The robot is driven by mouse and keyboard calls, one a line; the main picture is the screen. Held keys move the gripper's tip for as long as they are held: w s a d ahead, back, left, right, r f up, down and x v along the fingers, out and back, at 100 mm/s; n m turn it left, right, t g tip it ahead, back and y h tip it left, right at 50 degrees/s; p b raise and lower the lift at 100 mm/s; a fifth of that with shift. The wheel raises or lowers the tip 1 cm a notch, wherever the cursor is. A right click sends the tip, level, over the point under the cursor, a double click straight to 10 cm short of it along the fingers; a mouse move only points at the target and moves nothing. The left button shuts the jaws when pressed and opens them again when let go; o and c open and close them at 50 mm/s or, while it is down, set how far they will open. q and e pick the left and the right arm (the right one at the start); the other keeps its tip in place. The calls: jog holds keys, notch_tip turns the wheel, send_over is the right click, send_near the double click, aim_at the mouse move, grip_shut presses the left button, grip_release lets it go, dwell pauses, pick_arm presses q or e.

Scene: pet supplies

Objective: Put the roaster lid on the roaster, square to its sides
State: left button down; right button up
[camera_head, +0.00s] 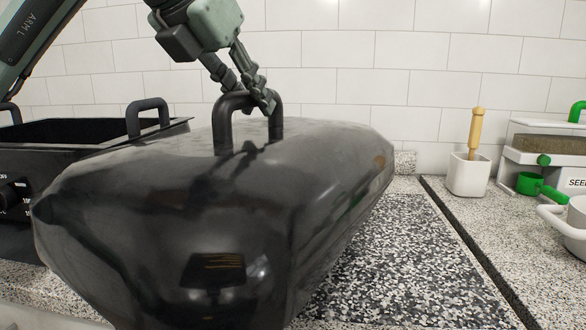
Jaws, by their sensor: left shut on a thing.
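The roaster lid (270,205) is a large, glossy black dome that fills the middle of the head view. My left gripper (262,102) is shut on the lid's black loop handle (225,130). The lid is close to the camera and turned at an angle. Its underside is hidden, so I cannot tell whether it touches the counter. The roaster (80,130) is a black, open-topped box at the left, with loop handles and a dial on its front. The lid hides part of its right side. My right gripper is not in view.
A speckled counter (405,250) has free room right of the lid, crossed by a dark groove (470,250). A white cup (468,175) with a wooden-handled tool stands behind. A seed container (548,160), green scoop (540,186) and white pot (570,225) are at the right.

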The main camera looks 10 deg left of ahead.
aim_at(305, 126)
pick_arm(q)
jog(key=shift+d, duration=0.25)
jog(key=w+d+f, duration=0.1)
jog(key=d, duration=0.1)
jog(key=w+d+f, duration=0.1)
jog(key=d+f, duration=0.1)
jog(key=w+d+f, duration=0.1)
jog(key=w+d, duration=0.1)
jog(key=shift+d+f, duration=0.2)
jog(key=w+d+f, duration=0.2)
jog(key=d, duration=0.1)
jog(key=shift+f, duration=0.2)
jog(key=shift+f+b, duration=0.45)
jog(key=shift+f, duration=1.45)
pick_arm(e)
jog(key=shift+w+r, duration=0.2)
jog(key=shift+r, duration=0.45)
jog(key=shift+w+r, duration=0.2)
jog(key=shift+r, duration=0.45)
